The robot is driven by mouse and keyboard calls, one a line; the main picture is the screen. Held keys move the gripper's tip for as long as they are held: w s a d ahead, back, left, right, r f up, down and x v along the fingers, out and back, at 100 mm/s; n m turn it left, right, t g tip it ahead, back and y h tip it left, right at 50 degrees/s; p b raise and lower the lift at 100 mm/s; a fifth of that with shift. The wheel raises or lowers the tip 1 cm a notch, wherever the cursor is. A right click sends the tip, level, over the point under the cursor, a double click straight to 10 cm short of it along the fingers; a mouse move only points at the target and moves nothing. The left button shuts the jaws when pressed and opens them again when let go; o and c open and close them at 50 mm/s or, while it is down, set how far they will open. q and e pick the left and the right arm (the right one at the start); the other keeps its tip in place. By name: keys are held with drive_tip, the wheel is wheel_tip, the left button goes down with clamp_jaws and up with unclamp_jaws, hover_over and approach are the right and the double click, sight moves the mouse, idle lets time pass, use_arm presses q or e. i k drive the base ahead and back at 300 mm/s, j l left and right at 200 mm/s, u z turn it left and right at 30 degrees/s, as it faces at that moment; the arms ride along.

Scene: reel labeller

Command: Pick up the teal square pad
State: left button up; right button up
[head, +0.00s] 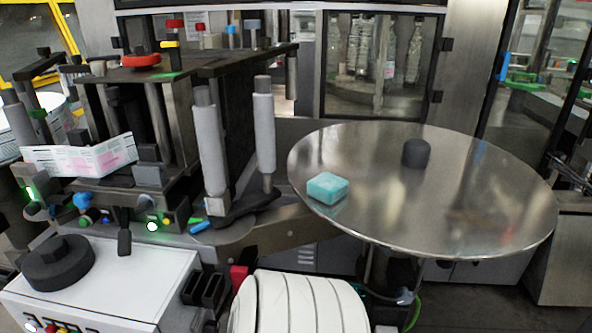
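The teal square pad (327,187) lies flat on the round metal disc (480,205), close to the disc's left edge. Its top and front side are in plain view and nothing covers it. Neither of my grippers shows in the head view.
A dark cylindrical hub (416,153) stands up from the disc, right of and behind the pad. The labeller's grey rollers (264,135) rise to the left of the disc. A white box (105,285) with a black knob (58,265) is at front left. Most of the disc is bare.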

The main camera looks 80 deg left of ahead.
sight(327, 187)
drive_tip(key=u, duration=2.6)
